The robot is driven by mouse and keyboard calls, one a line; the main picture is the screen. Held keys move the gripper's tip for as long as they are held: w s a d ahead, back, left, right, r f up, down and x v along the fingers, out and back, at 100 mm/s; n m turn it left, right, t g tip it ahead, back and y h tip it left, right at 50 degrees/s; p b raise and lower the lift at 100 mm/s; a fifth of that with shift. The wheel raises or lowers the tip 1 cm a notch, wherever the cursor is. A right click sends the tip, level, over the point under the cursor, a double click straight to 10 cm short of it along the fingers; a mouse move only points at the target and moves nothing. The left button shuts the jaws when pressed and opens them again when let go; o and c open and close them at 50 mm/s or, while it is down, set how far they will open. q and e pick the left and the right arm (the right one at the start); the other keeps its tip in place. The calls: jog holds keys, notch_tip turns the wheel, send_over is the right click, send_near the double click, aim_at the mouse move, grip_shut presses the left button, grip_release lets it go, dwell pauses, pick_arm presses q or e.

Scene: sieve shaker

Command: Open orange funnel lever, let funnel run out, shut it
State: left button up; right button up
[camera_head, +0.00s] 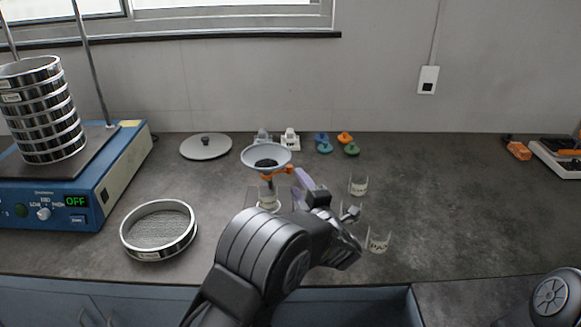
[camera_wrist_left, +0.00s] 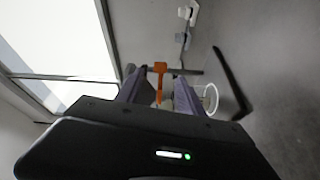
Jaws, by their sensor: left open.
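A grey-white funnel (camera_head: 253,154) with dark material in it stands near the middle of the counter in the head view. Its orange lever (camera_head: 274,174) sticks out below the bowl toward my left gripper. A clear beaker (camera_head: 268,198) stands under the funnel. My left gripper (camera_head: 299,188) is open, its purple fingers just right of the funnel. In the left wrist view the orange lever (camera_wrist_left: 160,68) shows between the two fingers (camera_wrist_left: 158,92); I cannot tell whether they touch it. My right gripper is not in view.
A grey lid (camera_head: 205,147) and small coloured pieces (camera_head: 345,138) lie behind. The counter's right part is largely clear.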

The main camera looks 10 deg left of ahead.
aim_at(290, 172)
pick_arm(q)
jog(key=shift+p+x, duration=0.8)
jog(key=shift+x, duration=3.15)
jog(key=shift+c, duration=0.2)
grip_shut()
jog(key=shift+f, duration=0.1)
